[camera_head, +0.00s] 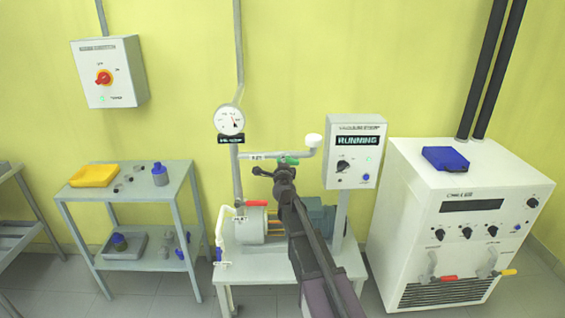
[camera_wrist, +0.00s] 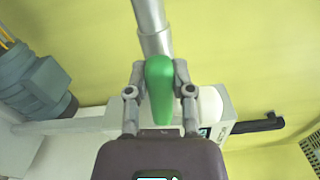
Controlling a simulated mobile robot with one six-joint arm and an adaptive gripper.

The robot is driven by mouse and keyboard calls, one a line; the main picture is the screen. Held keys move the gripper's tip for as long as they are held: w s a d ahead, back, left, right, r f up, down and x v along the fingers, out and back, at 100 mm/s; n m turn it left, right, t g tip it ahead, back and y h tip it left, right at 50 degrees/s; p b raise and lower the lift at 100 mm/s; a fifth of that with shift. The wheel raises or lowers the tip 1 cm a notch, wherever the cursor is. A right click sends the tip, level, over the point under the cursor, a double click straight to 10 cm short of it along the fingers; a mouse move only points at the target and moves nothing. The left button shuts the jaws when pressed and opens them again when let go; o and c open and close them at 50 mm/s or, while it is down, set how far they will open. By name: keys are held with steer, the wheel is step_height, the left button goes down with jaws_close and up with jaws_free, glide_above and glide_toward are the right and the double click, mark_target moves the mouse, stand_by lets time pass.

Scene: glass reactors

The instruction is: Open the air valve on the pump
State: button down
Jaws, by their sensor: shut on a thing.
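The pump (camera_head: 250,226) stands on a low white bench, with pipework rising behind it. A green valve handle (camera_head: 288,160) sits on the horizontal pipe above the pump, beside a small label too small to read surely. My gripper (camera_head: 276,172) is at this handle and partly covers it. In the wrist view the green handle (camera_wrist: 160,72) lies between the two fingers of my gripper (camera_wrist: 160,88), which are shut on it. A metal pipe (camera_wrist: 151,28) runs up from the handle there. A red handle (camera_head: 256,203) shows lower, by the pump.
A control box (camera_head: 356,139) reading RUNNING stands just right of the handle, and a gauge (camera_head: 229,120) hangs to the left. A white chiller-like unit (camera_head: 460,215) fills the right. A shelf cart (camera_head: 131,180) stands left.

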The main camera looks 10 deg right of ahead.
steer(key=shift+n, duration=0.3)
steer(key=shift+c, duration=2.4)
jaws_free()
steer(key=shift+f, duration=0.1)
steer(key=s+a, duration=0.1)
steer(key=s, duration=1.1)
steer(key=shift+a, duration=0.35)
steer(key=shift+w, duration=0.1)
